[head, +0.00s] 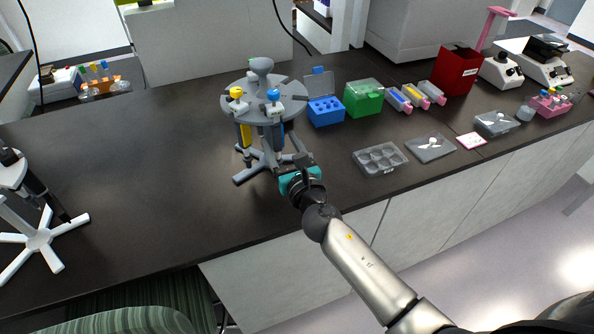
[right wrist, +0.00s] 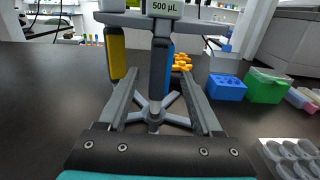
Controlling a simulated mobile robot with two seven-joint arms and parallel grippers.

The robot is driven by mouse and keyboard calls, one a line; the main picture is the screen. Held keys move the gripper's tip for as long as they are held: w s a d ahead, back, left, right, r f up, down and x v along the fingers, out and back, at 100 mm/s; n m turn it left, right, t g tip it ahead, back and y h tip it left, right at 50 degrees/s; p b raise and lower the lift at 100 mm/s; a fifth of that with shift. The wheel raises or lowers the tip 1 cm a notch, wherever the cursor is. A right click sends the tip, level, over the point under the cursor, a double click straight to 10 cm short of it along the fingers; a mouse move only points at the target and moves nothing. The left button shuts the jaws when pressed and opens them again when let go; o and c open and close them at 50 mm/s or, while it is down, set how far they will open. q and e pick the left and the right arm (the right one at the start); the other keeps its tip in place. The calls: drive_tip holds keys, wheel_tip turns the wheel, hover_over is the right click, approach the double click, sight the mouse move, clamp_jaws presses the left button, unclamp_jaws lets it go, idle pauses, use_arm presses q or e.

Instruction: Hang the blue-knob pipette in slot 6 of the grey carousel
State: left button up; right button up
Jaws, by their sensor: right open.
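The grey carousel (head: 291,101) stands upright on the dark bench, on a star-shaped foot. The blue-knob pipette (head: 274,96) hangs at its front rim, with a blue body below. A yellow-knob pipette (head: 236,92) hangs to its left. My right gripper (head: 292,154) is low at the carousel's front right, with its jaws apart. In the right wrist view the two fingers (right wrist: 162,88) reach forward on either side of an upright dark shaft, below a "500 µL" label (right wrist: 163,7). I cannot tell whether they touch it. Slot numbers are not readable. My left gripper is out of view.
A blue rack (head: 326,113), a green box (head: 364,98) and several colour-labelled bottles stand right of the carousel. Clear trays (head: 380,160) lie nearer the front edge. A white-footed stand (head: 38,240) is at far left.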

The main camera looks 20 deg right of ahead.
drive_tip(key=s+b, duration=0.1)
drive_tip(key=s, duration=1.2)
drive_tip(key=shift+s+d+b, duration=0.25)
drive_tip(key=shift+s+b, duration=0.05)
drive_tip(key=shift+s, duration=0.05)
